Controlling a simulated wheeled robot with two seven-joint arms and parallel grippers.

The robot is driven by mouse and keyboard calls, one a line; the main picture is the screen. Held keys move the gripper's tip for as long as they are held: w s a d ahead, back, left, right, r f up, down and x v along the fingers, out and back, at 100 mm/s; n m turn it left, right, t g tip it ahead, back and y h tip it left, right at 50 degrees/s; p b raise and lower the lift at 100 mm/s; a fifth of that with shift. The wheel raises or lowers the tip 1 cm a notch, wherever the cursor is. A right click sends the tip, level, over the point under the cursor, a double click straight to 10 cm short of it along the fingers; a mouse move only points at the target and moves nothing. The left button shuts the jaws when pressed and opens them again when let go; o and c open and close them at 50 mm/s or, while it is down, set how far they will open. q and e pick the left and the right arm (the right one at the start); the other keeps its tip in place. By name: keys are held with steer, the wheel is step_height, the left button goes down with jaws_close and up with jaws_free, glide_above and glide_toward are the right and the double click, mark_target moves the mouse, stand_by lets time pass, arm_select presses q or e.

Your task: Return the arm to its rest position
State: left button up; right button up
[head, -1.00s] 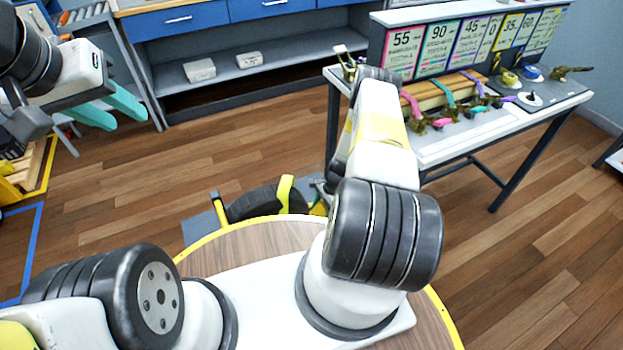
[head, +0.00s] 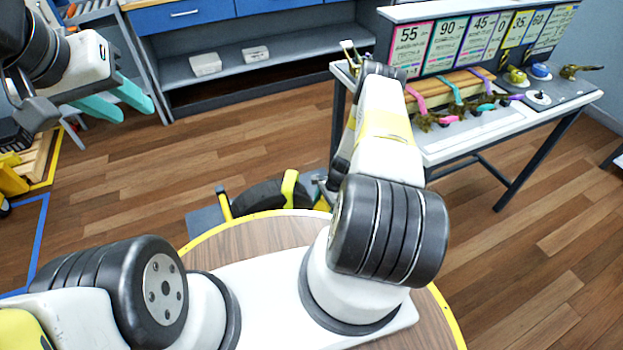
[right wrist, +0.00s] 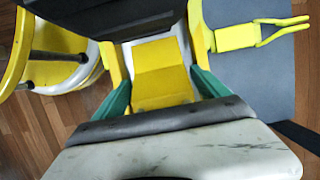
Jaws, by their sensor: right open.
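My left gripper (head: 137,110) hangs at the upper left of the head view. Its two teal fingers are apart with nothing between them, above the floor. My right arm reaches away from me toward the table's left end in the head view; its gripper is hidden there. In the right wrist view my right gripper (right wrist: 160,92) shows its teal fingers spread wide, on either side of a yellow block (right wrist: 160,68). I cannot tell whether they touch it. A pale part with a dark edge covers the bottom of that view.
The workbench (head: 465,150) at right holds coloured straps and several numbered cards. A black tyre (head: 268,196) with yellow uprights stands on a grey mat just beyond my base. A shelf unit (head: 300,62) stands behind. Wooden floor (head: 250,130) lies open between. A yellow fork-shaped piece (right wrist: 255,35) sticks out right.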

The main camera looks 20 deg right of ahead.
steer(key=v, duration=0.7)
steer(key=shift+r, duration=0.25)
steer(key=shift+w+r, duration=0.1)
steer(key=shift+r, duration=0.15)
steer(key=w+a+r+n+t+h, duration=0.1)
steer(key=w+r+n, duration=0.2)
steer(key=r, duration=1.3)
steer(key=w+a+r+n+t, duration=0.1)
steer(key=w+a+r+n, duration=0.15)
steer(key=r, duration=1.35)
steer(key=s+a+r+n+t, duration=0.1)
steer(key=s+a+r+n, duration=0.15)
steer(key=r, duration=0.45)
steer(key=s+a+r+n+t, duration=0.15)
steer(key=s+r, duration=0.25)
steer(key=r, duration=0.4)
steer(key=s+a+r+n, duration=0.2)
steer(key=s+r+n, duration=0.1)
steer(key=r, duration=0.4)
steer(key=s+a+r+n+t, duration=0.1)
steer(key=s+r+n, duration=0.1)
steer(key=s, duration=0.6)
steer(key=s+a+r+n+t, duration=0.1)
steer(key=s+r+n, duration=0.1)
steer(key=s+r, duration=0.3)
steer(key=s, duration=0.3)
steer(key=shift+a, duration=0.3)
